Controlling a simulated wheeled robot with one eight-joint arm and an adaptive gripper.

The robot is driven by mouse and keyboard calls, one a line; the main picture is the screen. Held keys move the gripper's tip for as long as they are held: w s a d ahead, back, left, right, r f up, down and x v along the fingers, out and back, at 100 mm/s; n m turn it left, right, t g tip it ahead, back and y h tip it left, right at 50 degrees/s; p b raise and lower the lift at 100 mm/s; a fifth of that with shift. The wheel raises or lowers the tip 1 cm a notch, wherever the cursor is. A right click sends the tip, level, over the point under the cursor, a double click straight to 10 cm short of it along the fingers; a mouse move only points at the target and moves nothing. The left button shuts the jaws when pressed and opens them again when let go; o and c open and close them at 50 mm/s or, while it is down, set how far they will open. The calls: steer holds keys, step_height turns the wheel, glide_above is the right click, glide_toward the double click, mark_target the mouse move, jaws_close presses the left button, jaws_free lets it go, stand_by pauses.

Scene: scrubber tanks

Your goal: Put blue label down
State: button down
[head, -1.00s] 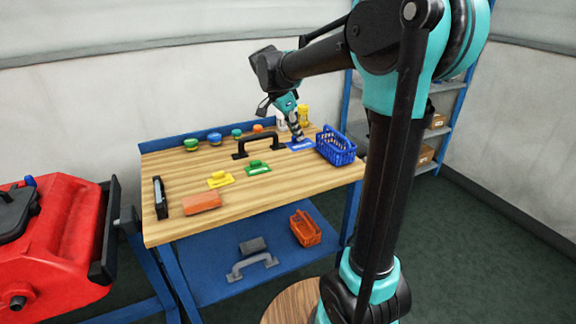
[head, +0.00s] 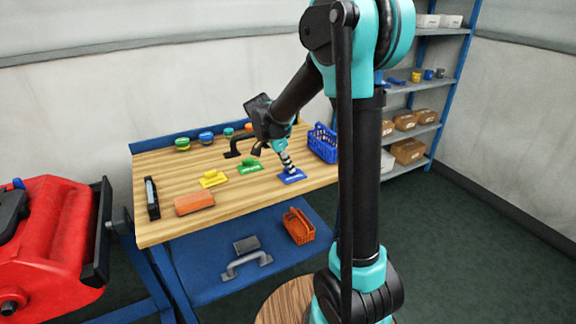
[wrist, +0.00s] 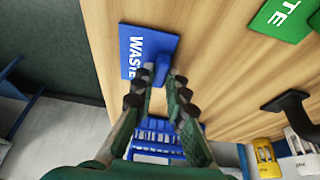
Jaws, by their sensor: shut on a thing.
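The blue label (head: 293,177) is a flat plate with a raised blue knob, at the right part of the wooden table. In the wrist view the label (wrist: 139,48) shows white letters reading "WASTE". My gripper (head: 285,168) points down at it. In the wrist view my gripper (wrist: 160,75) has its fingers closed on either side of the knob. The plate is at or just above the tabletop; I cannot tell if it touches. A green label (head: 249,166) and a yellow label (head: 213,179) lie to its left, roughly in line with it.
A blue basket (head: 323,143) stands behind the blue label. A black handle (head: 233,147) lies behind the green label. An orange block (head: 195,203) and a black-framed item (head: 152,198) are at the left. Bare wood (head: 250,198) lies in front of the labels.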

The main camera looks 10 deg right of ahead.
steer(key=shift+f, duration=0.1)
steer(key=c, duration=1.5)
jaws_free()
steer(key=shift+c, duration=0.2)
steer(key=v, duration=1.2)
steer(key=s+d+f+n+t+y, duration=0.1)
steer(key=s+d+f+n+y, duration=0.1)
steer(key=s+d+f+n, duration=0.2)
steer(key=s+d+f+n+t+y, duration=0.1)
steer(key=s+d+f+n, duration=0.3)
steer(key=s+f+n, duration=0.6)
steer(key=s+f+y, duration=0.1)
steer(key=s+f, duration=0.2)
steer(key=s, duration=0.5)
steer(key=shift+d+t, duration=0.3)
steer(key=shift+t, duration=0.1)
